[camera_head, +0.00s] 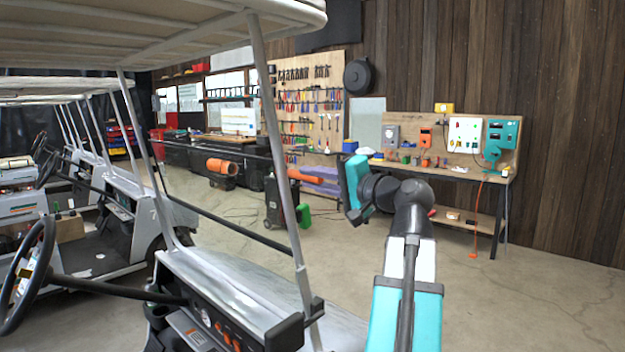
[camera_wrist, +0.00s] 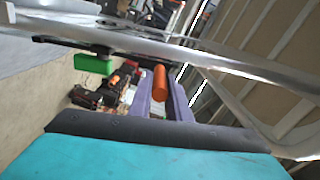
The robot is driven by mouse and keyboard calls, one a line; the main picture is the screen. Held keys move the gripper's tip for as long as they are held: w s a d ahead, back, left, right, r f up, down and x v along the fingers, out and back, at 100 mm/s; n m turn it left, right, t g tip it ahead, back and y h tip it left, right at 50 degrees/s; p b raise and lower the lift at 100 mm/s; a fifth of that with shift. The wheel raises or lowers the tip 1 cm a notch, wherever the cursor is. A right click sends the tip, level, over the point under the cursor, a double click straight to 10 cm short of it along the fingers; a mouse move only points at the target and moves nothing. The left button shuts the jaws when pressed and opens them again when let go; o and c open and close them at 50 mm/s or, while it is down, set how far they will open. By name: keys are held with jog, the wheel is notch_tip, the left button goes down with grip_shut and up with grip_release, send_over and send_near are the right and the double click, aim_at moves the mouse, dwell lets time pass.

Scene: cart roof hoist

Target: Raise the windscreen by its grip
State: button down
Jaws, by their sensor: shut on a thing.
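The windscreen of the nearest cart is a clear panel, and I make it out mainly by its dark bars. One thin dark bar (camera_head: 215,149) runs across from near the left roof post toward my gripper. A thicker dark bar (camera_head: 228,222) slants lower down between the posts. My gripper (camera_head: 354,184), teal with dark parts, is to the right of the right roof post, at about the height of the thin bar. It is shut on the grip, which its jaw mostly hides. In the wrist view, a teal and dark-edged part fills the bottom.
The cart's roof (camera_head: 150,35) is overhead, and its pale right post (camera_head: 283,150) stands left of my arm. A workbench (camera_head: 450,170) and a tool board (camera_head: 312,100) are behind. A green box (camera_wrist: 94,64) and an orange cylinder (camera_wrist: 159,83) show beyond. Floor at right is clear.

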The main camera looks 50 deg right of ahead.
jog(key=shift+a, duration=0.25)
jog(key=c, duration=1.6)
grip_release()
jog(key=shift+a, duration=0.15)
jog(key=shift+c, duration=0.2)
jog(key=shift+d, duration=0.2)
jog(key=shift+s, duration=0.1)
jog(key=s+b, duration=0.2)
jog(key=s, duration=1.1)
jog(key=shift+s+b, duration=0.3)
jog(key=shift+s, duration=0.05)
jog(key=shift+f, duration=0.1)
